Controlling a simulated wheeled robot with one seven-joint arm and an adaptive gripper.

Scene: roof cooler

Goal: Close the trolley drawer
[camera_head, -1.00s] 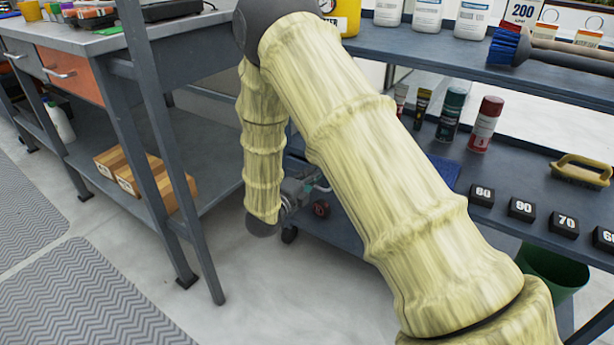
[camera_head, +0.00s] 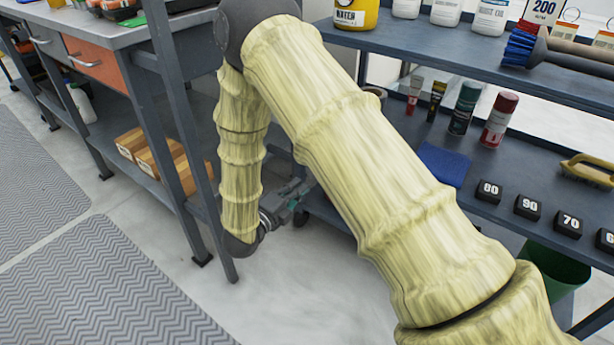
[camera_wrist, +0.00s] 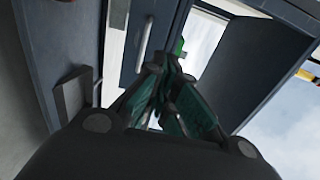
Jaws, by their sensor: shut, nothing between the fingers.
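My gripper (camera_head: 293,197) is low in the gap between the workbench and the dark shelving, partly hidden behind my arm. In the wrist view my gripper (camera_wrist: 165,70) has its fingers together with nothing between them. Beyond the fingertips is a dark grey front with a pale bar handle (camera_wrist: 146,45), which looks like the trolley drawer (camera_wrist: 122,40). I cannot tell whether the fingers touch it or how far it stands out. In the head view my arm covers most of the trolley; a dark lower edge (camera_head: 328,213) shows beside the gripper.
A workbench with an orange drawer (camera_head: 97,66) stands at the left, its leg (camera_head: 205,180) close to my arm. Shelving with bottles and numbered black blocks (camera_head: 528,207) is at the right. Floor (camera_head: 300,300) is clear in front.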

